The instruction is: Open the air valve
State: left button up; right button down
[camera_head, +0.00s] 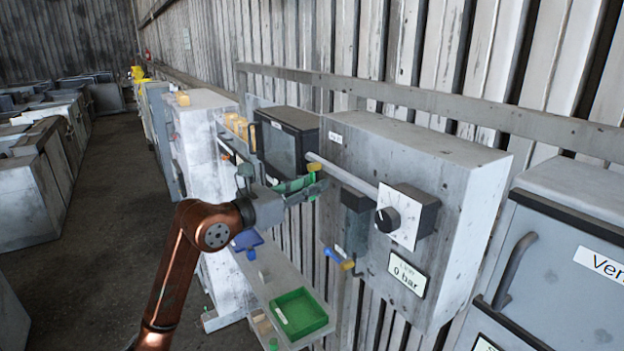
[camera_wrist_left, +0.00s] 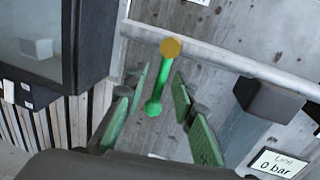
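A green lever with a yellow end (camera_wrist_left: 162,80) shows in the wrist view in front of the grey cabinet and looks like a valve handle. In the head view its yellow end (camera_head: 314,166) shows just above my left gripper (camera_head: 305,188). My left gripper (camera_wrist_left: 160,105) is open, with one green-padded finger on each side of the lever. I cannot tell whether either finger touches it. My right gripper is not in view.
A grey pipe (camera_head: 342,178) runs across the cabinet (camera_head: 465,190) to a box with a black knob (camera_head: 387,219). Below are a shelf with a green tray (camera_head: 300,314) and a blue-and-yellow fitting (camera_head: 338,258).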

pick_arm(q)
jog(key=shift+w, duration=0.1)
jog(key=shift+c, duration=0.4)
grip_shut()
dwell(0.3)
